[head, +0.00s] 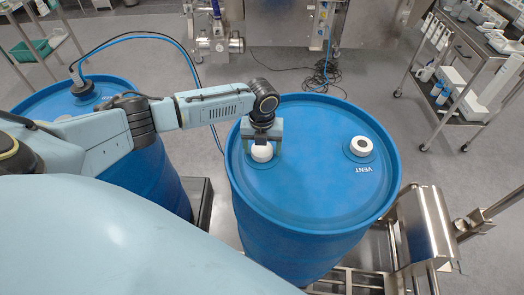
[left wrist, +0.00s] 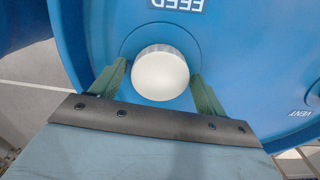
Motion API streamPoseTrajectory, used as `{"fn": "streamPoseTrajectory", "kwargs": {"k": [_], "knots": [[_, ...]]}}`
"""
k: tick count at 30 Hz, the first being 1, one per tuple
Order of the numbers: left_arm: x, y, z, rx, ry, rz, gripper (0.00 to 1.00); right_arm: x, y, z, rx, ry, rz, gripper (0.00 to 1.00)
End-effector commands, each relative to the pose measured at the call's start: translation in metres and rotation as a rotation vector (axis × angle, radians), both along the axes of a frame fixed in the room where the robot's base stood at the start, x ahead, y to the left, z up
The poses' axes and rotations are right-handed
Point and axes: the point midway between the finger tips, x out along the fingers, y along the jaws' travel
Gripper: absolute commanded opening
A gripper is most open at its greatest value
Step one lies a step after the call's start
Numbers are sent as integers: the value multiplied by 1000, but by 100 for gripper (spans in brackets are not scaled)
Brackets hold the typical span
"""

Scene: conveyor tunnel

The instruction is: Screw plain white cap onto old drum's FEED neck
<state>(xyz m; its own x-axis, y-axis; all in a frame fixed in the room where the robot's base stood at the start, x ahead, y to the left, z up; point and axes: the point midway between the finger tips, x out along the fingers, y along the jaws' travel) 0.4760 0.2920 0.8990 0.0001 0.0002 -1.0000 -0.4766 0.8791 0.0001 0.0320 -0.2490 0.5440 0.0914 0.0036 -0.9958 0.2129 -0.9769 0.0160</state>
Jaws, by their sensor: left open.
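The blue drum (head: 312,190) with the FEED and VENT markings stands in the middle of the head view. A plain white cap (head: 262,153) sits at its FEED neck, beside the FEED label (left wrist: 175,4) in the left wrist view. The round white cap top also shows in that wrist view (left wrist: 160,75). My left gripper (head: 263,145) is over the neck, open, with one greenish finger on each side of the cap. Small gaps seem to show between fingers and cap. The cap hides the neck beneath it, so its seating cannot be told. My right gripper is not in view.
A second blue drum (head: 78,103) at the left has a hose fitting (head: 82,88) with a blue hose. A steel frame (head: 425,225) stands beside the middle drum. A cart (head: 470,65) stands back right.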

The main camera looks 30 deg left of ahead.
Motion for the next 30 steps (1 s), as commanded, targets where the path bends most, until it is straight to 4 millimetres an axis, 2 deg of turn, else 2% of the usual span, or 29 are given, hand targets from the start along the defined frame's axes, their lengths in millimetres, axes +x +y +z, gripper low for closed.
{"fn": "streamPoseTrajectory", "kwargs": {"k": [1, 12, 17, 18, 23, 30], "knots": [[0, 0, 0, 0, 0, 0, 75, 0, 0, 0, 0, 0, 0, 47], [0, 0, 0, 0, 0, -1, 27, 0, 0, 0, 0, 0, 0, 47], [0, 0, 0, 0, -1, -116, 27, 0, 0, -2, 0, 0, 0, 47], [0, -1, 0, 0, 0, -136, 61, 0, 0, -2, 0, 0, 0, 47], [0, 0, 0, 0, 0, -131, 82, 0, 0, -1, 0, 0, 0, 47], [0, 0, 0, 0, 0, -129, 84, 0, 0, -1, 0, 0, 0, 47]]}}
